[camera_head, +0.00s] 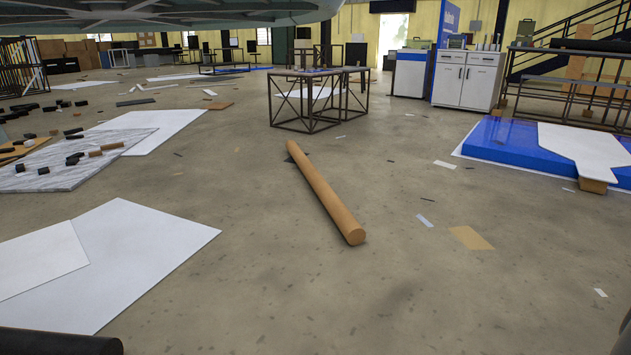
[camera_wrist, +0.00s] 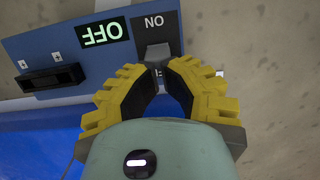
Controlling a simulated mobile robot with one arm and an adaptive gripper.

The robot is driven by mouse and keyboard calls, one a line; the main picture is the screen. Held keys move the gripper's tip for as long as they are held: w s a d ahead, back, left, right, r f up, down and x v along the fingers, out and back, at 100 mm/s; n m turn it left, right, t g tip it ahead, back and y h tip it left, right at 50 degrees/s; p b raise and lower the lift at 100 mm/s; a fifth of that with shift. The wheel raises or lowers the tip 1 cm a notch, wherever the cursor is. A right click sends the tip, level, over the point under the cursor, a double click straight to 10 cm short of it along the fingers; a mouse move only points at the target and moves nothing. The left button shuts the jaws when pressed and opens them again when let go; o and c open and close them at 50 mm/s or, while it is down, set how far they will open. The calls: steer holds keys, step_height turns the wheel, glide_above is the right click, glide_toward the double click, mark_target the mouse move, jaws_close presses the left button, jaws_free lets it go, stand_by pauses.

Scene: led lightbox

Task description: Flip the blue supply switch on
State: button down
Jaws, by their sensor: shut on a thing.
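In the wrist view the blue panel (camera_wrist: 85,60) of the supply switch fills the upper left, seen upside down. It bears an OFF sign (camera_wrist: 103,32) in lit green letters and a dark ON sign (camera_wrist: 154,21). A grey switch lever (camera_wrist: 157,51) stands out below the ON sign. My gripper (camera_wrist: 161,68), with yellow ridged fingers, is shut on the lever's end, and its fingertips hide part of it. A dark slotted block (camera_wrist: 48,79) sits on the panel's left side. The head view shows neither my gripper nor this panel.
In the head view a long brown tube (camera_head: 325,192) lies on the open concrete floor. A metal-frame table (camera_head: 310,100) stands beyond it. White sheets (camera_head: 150,255) lie at left, and a blue slab (camera_head: 510,145) lies at right. White cabinets (camera_head: 467,80) stand at the back.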

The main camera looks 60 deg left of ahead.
steer(key=shift+d, duration=0.2)
steer(key=shift+a+r+p, duration=0.15)
steer(key=shift+r+p, duration=0.05)
steer(key=shift+p, duration=0.1)
steer(key=a+p+v, duration=0.1)
steer(key=p+v, duration=0.5)
steer(key=shift+s+a+r, duration=0.25)
steer(key=shift+a+r, duration=0.05)
steer(key=shift+r, duration=0.05)
